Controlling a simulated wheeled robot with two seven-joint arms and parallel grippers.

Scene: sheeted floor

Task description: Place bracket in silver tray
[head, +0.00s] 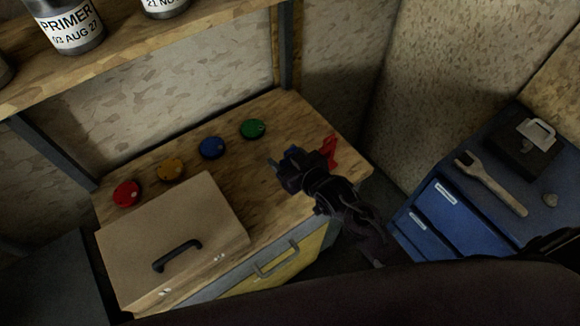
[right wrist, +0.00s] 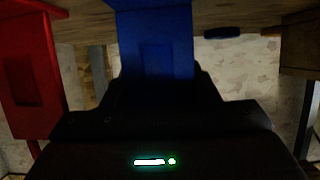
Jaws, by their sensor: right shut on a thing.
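My right gripper (head: 284,162) is over the right part of the wooden bench top, shut on a blue piece that looks like the bracket (head: 292,150). In the right wrist view the blue bracket (right wrist: 158,45) stands upright between the fingers, its lower end hidden by the gripper. A similar red piece (head: 329,151) is just right of the gripper in the head view; it also shows at the left of the right wrist view (right wrist: 30,75). I cannot make out a silver tray for certain. My left gripper is not in view.
Red (head: 127,194), yellow (head: 171,169), blue (head: 212,148) and green (head: 253,129) discs line the bench's back. A tan lidded box (head: 185,225) stands at front left. A blue cabinet (head: 470,215) at right bears a wrench (head: 490,185) and a dark case (head: 522,152).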

